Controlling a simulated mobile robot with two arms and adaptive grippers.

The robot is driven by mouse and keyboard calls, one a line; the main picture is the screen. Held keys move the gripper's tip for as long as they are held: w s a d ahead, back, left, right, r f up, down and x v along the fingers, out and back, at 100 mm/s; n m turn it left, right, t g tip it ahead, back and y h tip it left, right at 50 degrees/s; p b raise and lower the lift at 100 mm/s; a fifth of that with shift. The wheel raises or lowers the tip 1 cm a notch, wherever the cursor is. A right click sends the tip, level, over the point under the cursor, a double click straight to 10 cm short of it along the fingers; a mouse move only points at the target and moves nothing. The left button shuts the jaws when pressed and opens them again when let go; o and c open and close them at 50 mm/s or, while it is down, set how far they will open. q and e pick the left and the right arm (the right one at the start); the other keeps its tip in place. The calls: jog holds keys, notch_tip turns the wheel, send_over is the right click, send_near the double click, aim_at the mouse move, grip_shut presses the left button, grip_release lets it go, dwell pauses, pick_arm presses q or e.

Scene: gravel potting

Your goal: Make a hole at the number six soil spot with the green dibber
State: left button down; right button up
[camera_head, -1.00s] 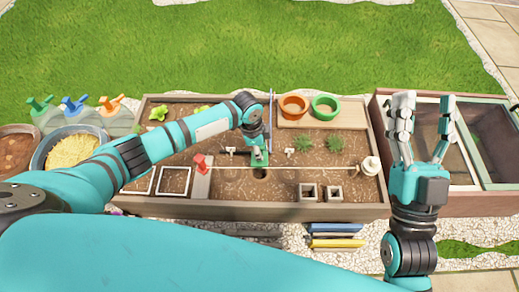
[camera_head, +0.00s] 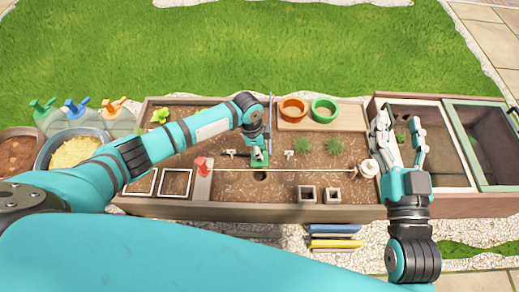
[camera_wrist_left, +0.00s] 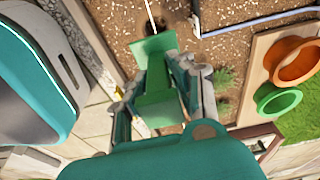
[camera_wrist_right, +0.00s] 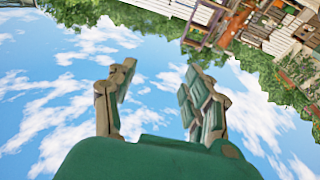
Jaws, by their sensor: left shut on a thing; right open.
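My left gripper (camera_head: 257,153) is over the soil in the middle of the planter bed (camera_head: 225,210). It is shut on the green dibber (camera_wrist_left: 155,85), which shows between the fingers in the left wrist view. The dibber's lower end is mostly hidden in the head view. A dark round hole (camera_head: 260,176) shows in the soil just in front of the gripper, by the string. I cannot read a number at any soil spot. My right gripper (camera_head: 398,128) is open and empty above the crate at the right; its wrist view shows sky between the fingers.
A taut string (camera_head: 300,170) runs from a red-topped post (camera_head: 202,165) to a cream spool (camera_head: 369,168). Orange (camera_head: 293,108) and green (camera_head: 324,110) pots stand on a board behind. Small plants (camera_head: 333,146) and square pots (camera_head: 308,194) are right of the left gripper.

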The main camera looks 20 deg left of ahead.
pick_arm(q)
jog(key=shift+r+p, duration=0.4)
jog(key=shift+r, duration=0.05)
jog(key=shift+r+p, duration=0.35)
jog(key=shift+p, duration=0.05)
jog(key=shift+r+p, duration=0.35)
jog(key=shift+p, duration=0.05)
jog(key=shift+r+p, duration=0.3)
jog(key=shift+p, duration=0.05)
pick_arm(e)
jog(key=s+d+f+g+h, duration=0.1)
jog(key=s+f+g, duration=0.1)
jog(key=f+g, duration=0.2)
jog(key=s+d+f+g+h, duration=0.1)
jog(key=f+g, duration=0.3)
jog(key=f, duration=0.4)
jog(key=shift+s+d+f+g+h, duration=0.3)
jog(key=shift+s+d+f+h, duration=0.1)
jog(key=shift+s+d, duration=0.05)
